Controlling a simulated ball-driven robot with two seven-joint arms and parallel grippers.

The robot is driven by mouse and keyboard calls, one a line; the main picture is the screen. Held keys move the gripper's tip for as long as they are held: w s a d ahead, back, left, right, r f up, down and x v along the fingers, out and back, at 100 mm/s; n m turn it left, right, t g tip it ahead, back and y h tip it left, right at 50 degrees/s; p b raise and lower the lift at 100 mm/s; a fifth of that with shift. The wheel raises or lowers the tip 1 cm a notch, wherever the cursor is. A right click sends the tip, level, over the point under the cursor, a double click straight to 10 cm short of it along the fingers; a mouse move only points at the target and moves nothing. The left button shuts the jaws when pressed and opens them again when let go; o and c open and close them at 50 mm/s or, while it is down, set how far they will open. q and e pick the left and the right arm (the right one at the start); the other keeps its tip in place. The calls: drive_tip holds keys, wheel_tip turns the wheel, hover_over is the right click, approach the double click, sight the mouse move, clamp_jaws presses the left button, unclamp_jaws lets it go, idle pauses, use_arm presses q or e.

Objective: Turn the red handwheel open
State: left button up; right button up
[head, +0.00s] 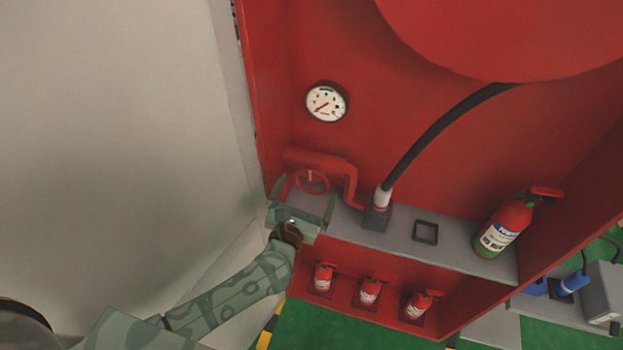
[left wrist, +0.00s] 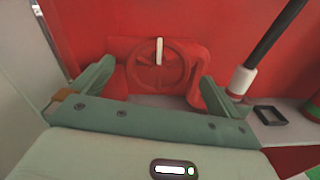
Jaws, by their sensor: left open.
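The red handwheel (head: 312,181) sits on a red pipe (head: 352,180) inside the red cabinet, low on its left side. In the left wrist view the handwheel (left wrist: 158,67) is seen face on, with a white mark upright at its top. My left gripper (head: 304,199) is open in front of the handwheel. In the left wrist view the fingers of my left gripper (left wrist: 155,82) stand wide apart, one on each side of the wheel. I cannot tell whether either finger touches the rim. My right gripper is not in view.
A round gauge (head: 326,102) is on the back wall above. A black hose (head: 440,135) with a white nozzle end stands right of the pipe. A large extinguisher (head: 504,224) is on the grey shelf (head: 455,246), with small ones (head: 369,291) below. A pale wall (head: 110,120) is at left.

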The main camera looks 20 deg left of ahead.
sight(311, 183)
use_arm(q)
drive_tip(key=w, duration=0.4)
drive_tip(key=shift+w+d, duration=0.1)
drive_tip(key=shift+w, duration=0.15)
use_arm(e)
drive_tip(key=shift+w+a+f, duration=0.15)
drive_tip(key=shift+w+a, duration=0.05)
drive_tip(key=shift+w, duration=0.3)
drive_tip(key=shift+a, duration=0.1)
use_arm(q)
drive_tip(key=c, duration=0.9)
drive_tip(key=shift+o, duration=0.2)
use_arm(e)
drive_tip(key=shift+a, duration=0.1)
